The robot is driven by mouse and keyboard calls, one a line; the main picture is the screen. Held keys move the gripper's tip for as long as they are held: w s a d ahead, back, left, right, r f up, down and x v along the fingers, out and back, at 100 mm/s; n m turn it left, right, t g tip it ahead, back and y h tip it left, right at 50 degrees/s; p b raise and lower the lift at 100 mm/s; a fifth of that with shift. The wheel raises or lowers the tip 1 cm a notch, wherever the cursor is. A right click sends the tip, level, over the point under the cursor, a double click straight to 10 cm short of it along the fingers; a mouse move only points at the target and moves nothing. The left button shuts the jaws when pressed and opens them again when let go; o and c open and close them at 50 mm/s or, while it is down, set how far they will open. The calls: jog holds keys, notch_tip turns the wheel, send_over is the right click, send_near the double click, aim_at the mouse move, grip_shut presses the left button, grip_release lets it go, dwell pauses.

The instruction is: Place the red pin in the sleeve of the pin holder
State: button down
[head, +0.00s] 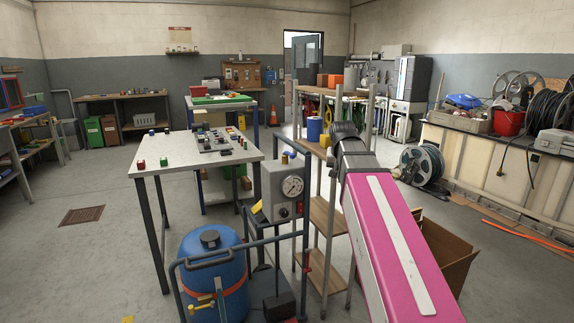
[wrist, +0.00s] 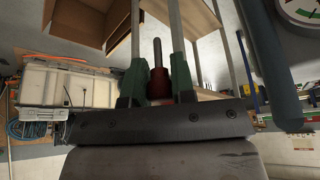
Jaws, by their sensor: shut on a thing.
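My gripper (wrist: 156,75) shows in the wrist view, with its two green fingers shut on the red pin (wrist: 158,84). The pin has a red body between the fingers and a thin dark shaft pointing up in the picture. In the head view my pink arm reaches away to a dark wrist; the fingers and the pin are hidden there. I cannot make out the pin holder or its sleeve for sure in either view.
A pale table (head: 170,154) carries small coloured blocks and a grey panel (head: 218,140). A gauge box (head: 283,190) and a blue tank (head: 212,268) stand close in front. A shelf rack (head: 327,218) stands beside my arm, near an open cardboard box (head: 446,254). Floor at left is mostly clear.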

notch_tip(320, 180, down, 15)
jog(key=w+n+y, duration=0.1)
jog(key=w+n, duration=0.2)
jog(key=s+r, duration=0.3)
jog(key=s, duration=0.5)
jog(key=shift+s+r, duration=0.15)
jog(key=shift+s, duration=0.05)
jog(key=shift+a, duration=0.1)
